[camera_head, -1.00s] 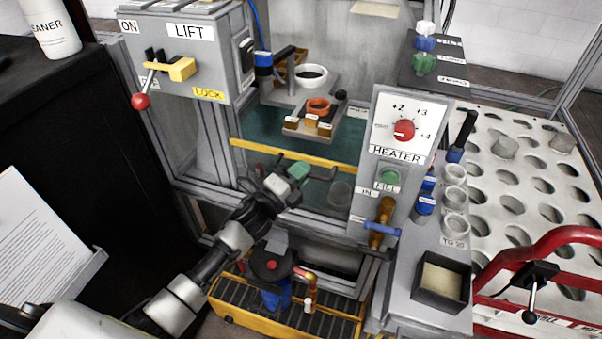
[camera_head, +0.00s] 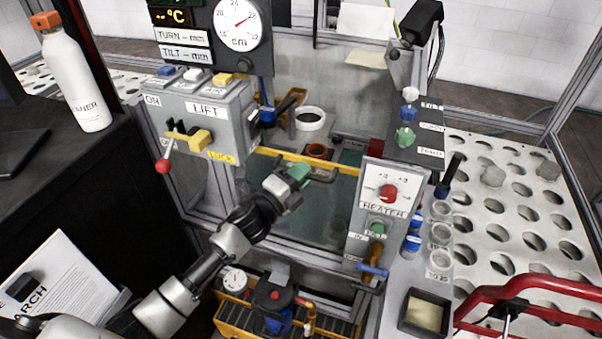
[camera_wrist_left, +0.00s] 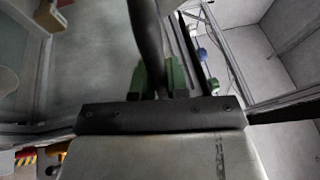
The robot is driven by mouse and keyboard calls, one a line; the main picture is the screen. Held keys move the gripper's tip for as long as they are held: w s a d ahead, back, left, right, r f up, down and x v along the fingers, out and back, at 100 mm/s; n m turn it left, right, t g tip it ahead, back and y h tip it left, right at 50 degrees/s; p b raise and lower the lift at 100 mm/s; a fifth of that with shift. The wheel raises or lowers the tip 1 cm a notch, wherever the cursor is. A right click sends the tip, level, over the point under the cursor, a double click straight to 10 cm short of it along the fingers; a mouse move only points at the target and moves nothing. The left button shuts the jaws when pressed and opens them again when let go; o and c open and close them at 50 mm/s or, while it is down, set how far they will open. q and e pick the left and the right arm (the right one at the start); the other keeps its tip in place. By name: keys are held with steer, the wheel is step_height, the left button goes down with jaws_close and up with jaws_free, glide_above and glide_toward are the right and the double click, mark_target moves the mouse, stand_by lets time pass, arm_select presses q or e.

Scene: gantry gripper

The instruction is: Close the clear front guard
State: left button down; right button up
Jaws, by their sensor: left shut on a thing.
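The clear front guard (camera_head: 325,205) is a see-through panel in the bay between the lift box and the heater panel. A yellow bar (camera_head: 275,154) runs along its top edge, and a dark handle (camera_head: 324,180) sits just below that bar. My left gripper (camera_head: 300,172) reaches in from the lower left, its green fingertips at the handle's left end. In the left wrist view, the green fingers (camera_wrist_left: 161,82) are shut on the dark handle bar (camera_wrist_left: 146,35). Cups behind the guard show partly above the yellow bar. My right gripper is out of view.
The lift box (camera_head: 200,115) with a red-knobbed lever stands left of the bay. The heater panel (camera_head: 385,195) stands right, with a brown-and-blue valve (camera_head: 373,268) low on it. A yellow-edged tray (camera_head: 232,322) lies below. A red tubular frame (camera_head: 535,285) is at lower right.

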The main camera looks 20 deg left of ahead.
arm_select(q)
steer(key=shift+w+r, duration=0.1)
steer(key=shift+r, duration=0.3)
steer(key=c, duration=1.1)
jaws_free()
steer(key=shift+c, duration=0.2)
steer(key=shift+f, duration=0.1)
steer(key=b+v, duration=0.2)
steer(key=v, duration=0.9)
steer(key=shift+f, duration=0.15)
